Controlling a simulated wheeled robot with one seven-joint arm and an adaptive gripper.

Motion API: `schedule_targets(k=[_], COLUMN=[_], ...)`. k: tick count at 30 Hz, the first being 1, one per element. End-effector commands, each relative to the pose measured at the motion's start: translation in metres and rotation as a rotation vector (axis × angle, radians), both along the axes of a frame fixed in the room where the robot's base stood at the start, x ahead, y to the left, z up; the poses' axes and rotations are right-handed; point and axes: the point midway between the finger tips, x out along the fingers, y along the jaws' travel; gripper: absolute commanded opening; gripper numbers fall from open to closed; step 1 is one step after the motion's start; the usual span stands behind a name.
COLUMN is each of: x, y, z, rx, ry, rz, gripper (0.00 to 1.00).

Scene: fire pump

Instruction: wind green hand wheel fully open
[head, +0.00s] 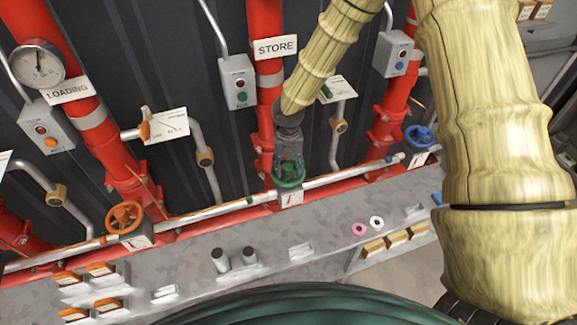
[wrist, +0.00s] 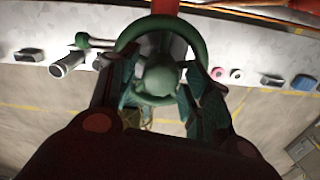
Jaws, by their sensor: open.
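The green hand wheel (head: 289,181) sits on the pipe run under the STORE sign, at the foot of the middle red pipe. My gripper (head: 290,155) is right at the wheel, coming from above, and covers part of it in the head view. In the wrist view the green wheel (wrist: 160,35) shows its rim arching at the top and its round hub in the middle. The fingers of my gripper (wrist: 160,95) are apart, one on each side of the hub. Whether they touch the wheel I cannot tell.
An orange hand wheel (head: 124,217) is to the left and a blue hand wheel (head: 418,137) to the right. A grey ledge (head: 330,212) below holds pink and white rings, dark cylinders and several blocks. A gauge (head: 38,66) and switch boxes hang behind.

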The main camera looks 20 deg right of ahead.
Motion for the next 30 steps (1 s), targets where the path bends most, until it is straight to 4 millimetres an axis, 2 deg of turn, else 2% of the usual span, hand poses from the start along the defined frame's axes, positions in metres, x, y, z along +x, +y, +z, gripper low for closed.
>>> schedule_targets(k=[12, 20, 30], x=[0.0004, 0.0004, 0.0009], y=[0.0004, 0.0005, 0.0007], z=[-0.0005, -0.0002, -0.0005], rx=[-0.001, 0.000, -0.003], ry=[0.000, 0.000, -0.001], rz=[-0.500, -0.637, -1.054], gripper=[0.49, 0.49, 0.49])
